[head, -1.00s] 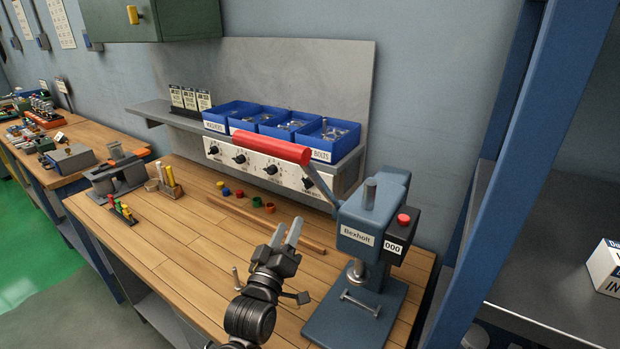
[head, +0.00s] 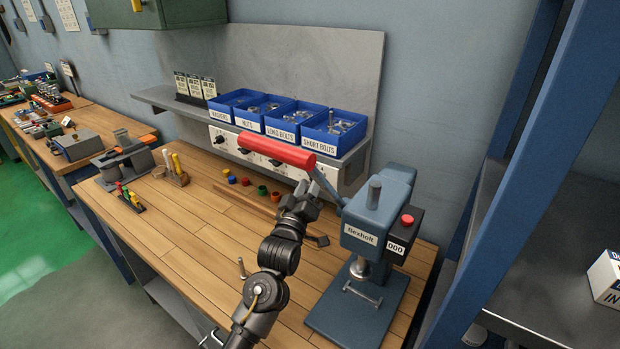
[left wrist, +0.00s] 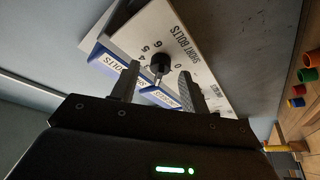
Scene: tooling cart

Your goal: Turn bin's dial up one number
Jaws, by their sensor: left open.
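In the left wrist view, a black dial knob (left wrist: 160,61) sits on a white panel (left wrist: 140,32) printed "SHORT BOLTS", with 0, 6, 5 and 4 readable around it. Its exact setting is not clear. My left gripper (left wrist: 157,88) is open, its fingers on either side of the knob in the picture; contact cannot be told. In the head view the left gripper (head: 301,192) is before the right end of the dial panel (head: 228,141), beneath the blue short bolts bin (head: 318,144). That bin's dial is hidden there. My right gripper is not in view.
A press (head: 370,235) with a red lever handle (head: 275,151) stands close on the right; the handle crosses in front of the panel. Several coloured caps (head: 246,181) and a wooden strip (head: 240,200) lie on the bench.

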